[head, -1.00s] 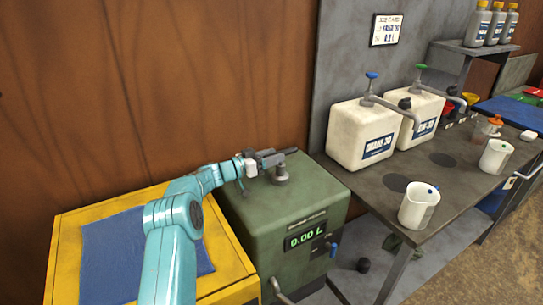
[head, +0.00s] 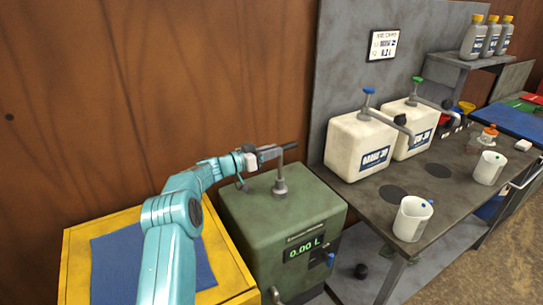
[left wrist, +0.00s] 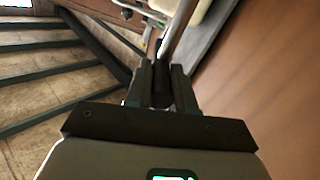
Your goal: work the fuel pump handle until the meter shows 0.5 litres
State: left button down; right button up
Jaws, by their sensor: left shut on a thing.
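The green fuel pump (head: 262,235) stands left of the workbench. Its meter (head: 305,246) reads 0.00 L. The pump handle (head: 290,146) is a dark lever on a grey post on top of the pump, now raised and nearly level. My left gripper (head: 262,154) is shut on the handle. In the left wrist view the fingers (left wrist: 160,90) close around the dark grip, with the grey rod running on beyond them. My right gripper is not in view.
The workbench (head: 445,195) on the right carries two white jugs with pumps (head: 358,147), white measuring cups (head: 411,218) and other items. A yellow cabinet (head: 235,285) with a blue mat (head: 110,262) stands left of the pump. A brown wall is behind.

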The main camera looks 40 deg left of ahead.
pick_arm(q)
notch_tip(320, 180, up, 3)
jog(key=shift+p, duration=0.45)
jog(key=shift+f, duration=0.1)
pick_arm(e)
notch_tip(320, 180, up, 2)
pick_arm(q)
jog(key=c, duration=1)
grip_release()
jog(key=shift+o, duration=0.2)
jog(key=shift+f, duration=0.1)
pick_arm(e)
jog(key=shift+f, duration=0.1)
